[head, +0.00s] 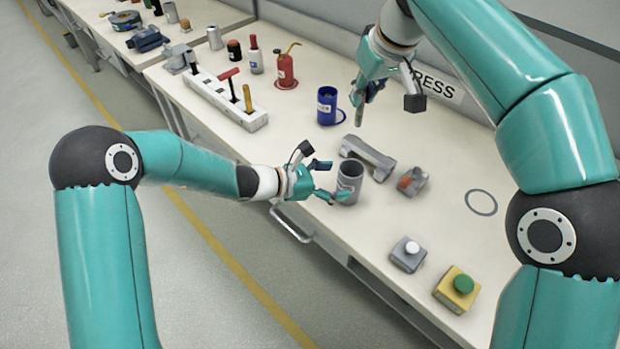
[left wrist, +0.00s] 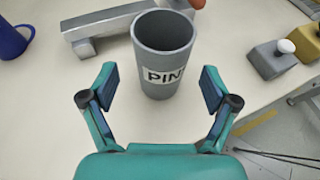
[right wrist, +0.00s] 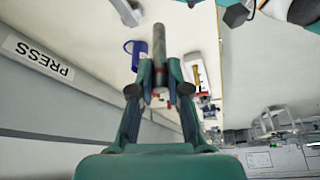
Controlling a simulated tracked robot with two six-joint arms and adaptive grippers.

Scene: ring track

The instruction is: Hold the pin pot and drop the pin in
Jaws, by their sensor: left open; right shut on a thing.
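The pin pot (head: 350,182) is a grey cup that stands upright near the front edge of the bench. In the left wrist view the pot (left wrist: 164,45) shows a white PIN label and an open top. My left gripper (head: 330,182) is open, with its fingertips spread to either side of the pot's near face and a gap on each side. My right gripper (head: 364,92) is high above the bench, behind the pot. It is shut on the pin (right wrist: 160,42), a grey rod that also shows in the head view (head: 358,112), pointing down.
A grey bracket-like part (head: 367,156) lies just behind the pot, and a grey part with an orange face (head: 411,181) is at its right. A blue mug (head: 327,107) stands farther back. Button boxes (head: 408,253) are at the front right. A bare patch with a ring mark (head: 481,202) is at the right.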

